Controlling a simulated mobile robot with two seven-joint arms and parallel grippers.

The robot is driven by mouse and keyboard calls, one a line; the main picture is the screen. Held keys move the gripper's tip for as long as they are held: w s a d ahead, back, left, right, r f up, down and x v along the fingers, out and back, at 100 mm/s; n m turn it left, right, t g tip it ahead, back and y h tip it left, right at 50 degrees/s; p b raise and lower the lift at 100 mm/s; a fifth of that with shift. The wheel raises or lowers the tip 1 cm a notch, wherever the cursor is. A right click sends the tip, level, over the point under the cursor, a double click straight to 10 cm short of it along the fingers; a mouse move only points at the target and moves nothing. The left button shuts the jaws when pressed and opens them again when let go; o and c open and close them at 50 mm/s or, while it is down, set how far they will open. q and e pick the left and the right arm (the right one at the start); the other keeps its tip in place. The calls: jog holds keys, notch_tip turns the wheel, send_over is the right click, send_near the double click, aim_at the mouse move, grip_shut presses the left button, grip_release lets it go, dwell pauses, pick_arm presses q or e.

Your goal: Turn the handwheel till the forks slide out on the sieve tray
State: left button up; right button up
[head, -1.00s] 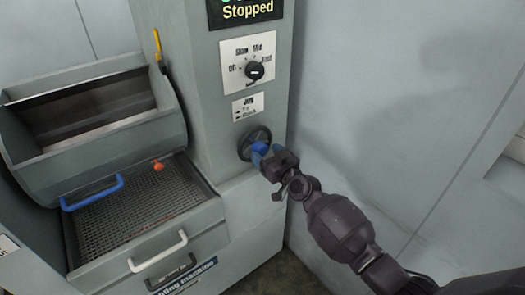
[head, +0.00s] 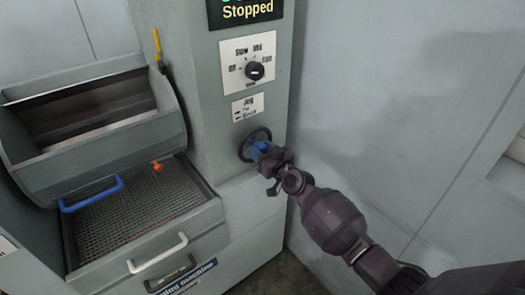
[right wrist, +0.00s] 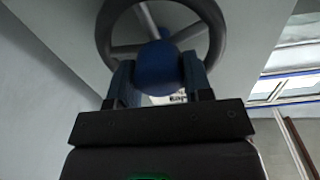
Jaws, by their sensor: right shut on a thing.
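The handwheel (head: 247,140) is a dark spoked wheel with a blue knob, on the front of the grey machine column. In the right wrist view the wheel rim (right wrist: 103,35) fills the top and the blue knob (right wrist: 156,65) sits between my fingers. My right gripper (head: 265,152) is shut on the blue knob. The sieve tray (head: 115,240) is a perforated dark mesh in the lower left of the machine. No forks can be made out on it; a small orange piece (head: 156,166) lies near its back. My left gripper is not in view.
A grey tub (head: 100,135) with a blue handle (head: 92,194) stands above the tray. A speed dial (head: 255,71) and a display reading "Stopped" (head: 247,11) are above the wheel. A white drawer handle (head: 157,253) is below. A plain wall is at right.

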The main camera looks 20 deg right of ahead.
jog(key=m, duration=0.3)
jog(key=shift+m, duration=0.4)
jog(key=m, duration=0.3)
jog(key=shift+m, duration=0.4)
jog(key=m, duration=0.5)
jog(key=shift+d+f+m+g, duration=0.1)
jog(key=shift+m+g, duration=0.2)
jog(key=shift+m, duration=1)
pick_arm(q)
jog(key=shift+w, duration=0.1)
pick_arm(e)
jog(key=shift+m, duration=0.3)
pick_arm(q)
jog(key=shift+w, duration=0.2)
